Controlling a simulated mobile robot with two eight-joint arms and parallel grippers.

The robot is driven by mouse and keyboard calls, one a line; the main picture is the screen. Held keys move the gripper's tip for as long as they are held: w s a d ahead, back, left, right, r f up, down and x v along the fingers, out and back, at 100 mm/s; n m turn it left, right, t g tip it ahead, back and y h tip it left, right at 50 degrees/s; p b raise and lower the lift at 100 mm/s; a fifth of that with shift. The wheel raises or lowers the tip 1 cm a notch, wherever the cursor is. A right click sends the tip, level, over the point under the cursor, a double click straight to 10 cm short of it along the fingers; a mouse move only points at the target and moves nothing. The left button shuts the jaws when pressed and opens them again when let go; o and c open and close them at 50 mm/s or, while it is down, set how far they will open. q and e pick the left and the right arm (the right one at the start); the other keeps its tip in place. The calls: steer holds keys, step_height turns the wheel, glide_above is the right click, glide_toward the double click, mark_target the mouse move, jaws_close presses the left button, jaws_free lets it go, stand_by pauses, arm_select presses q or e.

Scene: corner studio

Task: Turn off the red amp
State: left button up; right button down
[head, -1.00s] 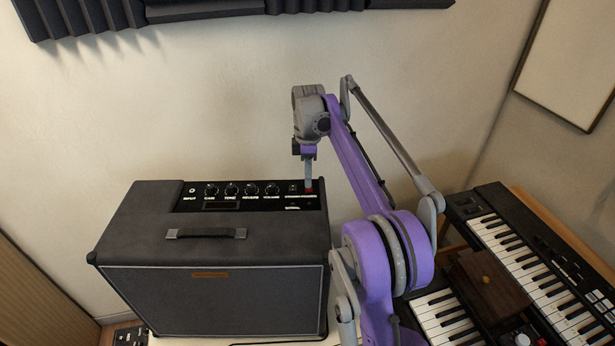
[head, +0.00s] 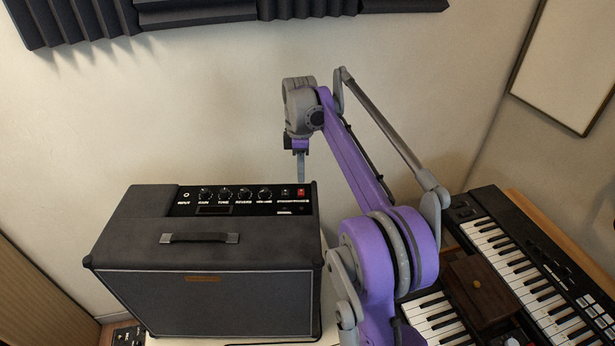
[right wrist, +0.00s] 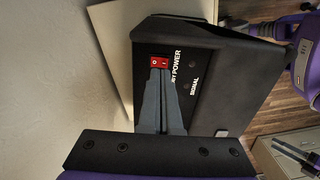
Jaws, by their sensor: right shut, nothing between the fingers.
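The amp (head: 208,300) is a dark grey box with a black top panel and a handle; it looks grey, not red. A red power switch (head: 301,192) sits at the right end of its knob row. The switch also shows in the right wrist view (right wrist: 158,63), beside the POWER label. My right gripper (head: 301,178) is shut and empty, pointing down just above the switch and apart from it. In the right wrist view its closed fingertips (right wrist: 160,74) line up with the switch.
Keyboards (head: 520,255) stand at the right, with a brown wooden box (head: 484,290) by them. The wall is close behind the amp. Dark foam panels (head: 200,12) hang high on it. The air above the amp's left part is clear.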

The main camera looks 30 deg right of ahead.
step_height(320, 180, up, 5)
steer(key=w, duration=0.1)
arm_select(q)
steer(key=w+r, duration=0.1)
steer(key=w+r+p, duration=0.1)
steer(key=shift+w+r, duration=0.1)
steer(key=shift+r, duration=0.2)
arm_select(e)
step_height(320, 180, up, 5)
glide_above(301, 190)
steer(key=shift+w+d, duration=0.1)
steer(key=shift+w, duration=0.15)
steer(key=shift+s, duration=0.15)
steer(key=shift+f, duration=0.1)
